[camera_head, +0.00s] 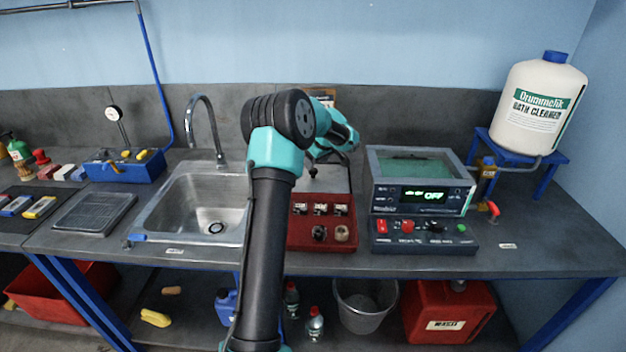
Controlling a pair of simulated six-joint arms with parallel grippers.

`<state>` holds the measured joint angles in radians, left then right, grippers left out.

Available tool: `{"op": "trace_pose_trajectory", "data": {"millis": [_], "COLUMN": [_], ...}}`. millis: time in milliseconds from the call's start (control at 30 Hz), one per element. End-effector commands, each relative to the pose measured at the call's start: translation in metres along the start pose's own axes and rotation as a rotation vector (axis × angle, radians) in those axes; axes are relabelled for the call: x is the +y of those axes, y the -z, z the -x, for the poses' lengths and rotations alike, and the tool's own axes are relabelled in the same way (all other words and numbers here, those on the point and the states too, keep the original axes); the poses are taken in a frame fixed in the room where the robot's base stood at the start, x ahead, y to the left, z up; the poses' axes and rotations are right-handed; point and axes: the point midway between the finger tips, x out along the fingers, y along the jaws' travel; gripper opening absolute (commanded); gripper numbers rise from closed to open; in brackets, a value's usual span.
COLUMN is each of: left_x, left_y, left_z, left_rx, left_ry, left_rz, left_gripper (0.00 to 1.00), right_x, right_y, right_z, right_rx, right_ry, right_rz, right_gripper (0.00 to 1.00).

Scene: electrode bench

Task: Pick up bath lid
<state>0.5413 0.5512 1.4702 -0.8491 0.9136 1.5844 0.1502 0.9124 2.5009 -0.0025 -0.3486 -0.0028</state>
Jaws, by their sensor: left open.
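The bath (418,225) is a grey box with a green display reading OFF, right of centre on the bench. Its top shows a greenish surface inside a pale rim; I cannot tell whether this is a clear lid or the open bath. A dark flat rectangular panel (92,212) lies left of the sink; I cannot tell whether it is the lid. My left gripper (312,168) is open behind the elbow of my arm, left of the bath and above the bench. It holds nothing that I can see. My right gripper is out of view.
A red tray (320,246) with small parts sits left of the bath. The sink (197,203) and tall faucet (206,125) are further left. A white cleaner jug (538,105) stands on a blue stand (550,160) at right. The bench's front right is mostly clear.

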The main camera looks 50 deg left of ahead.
Motion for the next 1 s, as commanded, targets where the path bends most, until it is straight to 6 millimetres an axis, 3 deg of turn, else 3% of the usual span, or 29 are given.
{"op": "trace_pose_trajectory", "data": {"millis": [333,700,1000], "left_x": [0.000,-0.001,-0.001], "left_y": [-0.001,-0.004,-0.004], "left_z": [-0.006,-0.049,-0.051], "left_rx": [-0.001,-0.001,-0.001], "left_ry": [0.001,0.001,0.000], "left_rz": [-0.001,0.000,0.000], "left_gripper": [0.65,0.65,0.65], "right_x": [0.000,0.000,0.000], "right_y": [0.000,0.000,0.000], "right_z": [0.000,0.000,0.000], "right_rx": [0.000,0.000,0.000], "right_ry": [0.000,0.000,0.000], "right_rz": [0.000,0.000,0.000], "right_gripper": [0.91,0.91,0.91]}}
